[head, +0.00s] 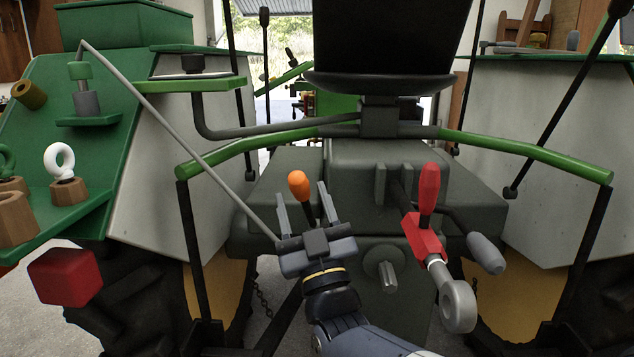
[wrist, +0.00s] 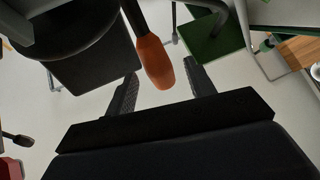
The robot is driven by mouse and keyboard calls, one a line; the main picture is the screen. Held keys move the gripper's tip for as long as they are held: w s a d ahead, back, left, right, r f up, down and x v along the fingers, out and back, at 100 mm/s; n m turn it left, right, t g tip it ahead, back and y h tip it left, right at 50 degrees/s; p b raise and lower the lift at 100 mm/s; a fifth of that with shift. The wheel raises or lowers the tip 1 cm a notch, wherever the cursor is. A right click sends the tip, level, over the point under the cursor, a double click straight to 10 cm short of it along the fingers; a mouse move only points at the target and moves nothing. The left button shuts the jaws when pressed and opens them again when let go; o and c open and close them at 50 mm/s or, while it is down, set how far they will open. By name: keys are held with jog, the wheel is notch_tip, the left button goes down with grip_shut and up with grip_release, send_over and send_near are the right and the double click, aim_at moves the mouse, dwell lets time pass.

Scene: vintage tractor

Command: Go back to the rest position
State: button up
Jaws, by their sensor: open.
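My gripper (head: 306,212) is in the lower middle of the head view, in front of the dark grey tractor body (head: 360,165). Its two fingers point up and stand apart. An orange knob (head: 299,187) on a dark stem shows between or just behind the fingertips in the head view. In the wrist view the orange knob (wrist: 154,62) hangs into the space between the two fingers (wrist: 160,80), with gaps on both sides. I cannot tell how deep it sits between them.
A red-handled lever (head: 428,190) with a grey eye end stands to the right. A thin grey rod (head: 165,125) slants down close to my gripper's left. A green rail (head: 520,155) arches behind. A green shelf (head: 65,225) with fittings and a red block (head: 65,276) are at left.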

aim_at(296, 172)
jog(key=x, duration=0.5)
jog(key=shift+r, duration=0.1)
dwell(0.4)
jog(key=shift+s+f, duration=0.1)
jog(key=shift+f, duration=0.15)
jog(key=v, duration=1)
jog(key=p+x, duration=0.1)
jog(key=x, duration=1)
jog(key=shift+s+d+r, duration=0.1)
jog(key=shift+r, duration=0.1)
jog(key=w+h+p, duration=0.1)
jog(key=p, duration=0.3)
jog(key=shift+w+r+m+g, duration=0.2)
jog(key=shift+r+m+g, duration=0.2)
jog(key=shift+w+d+p, duration=0.1)
jog(key=shift+w+p, duration=0.15)
jog(key=shift+p, duration=0.35)
jog(key=shift+f, duration=0.2)
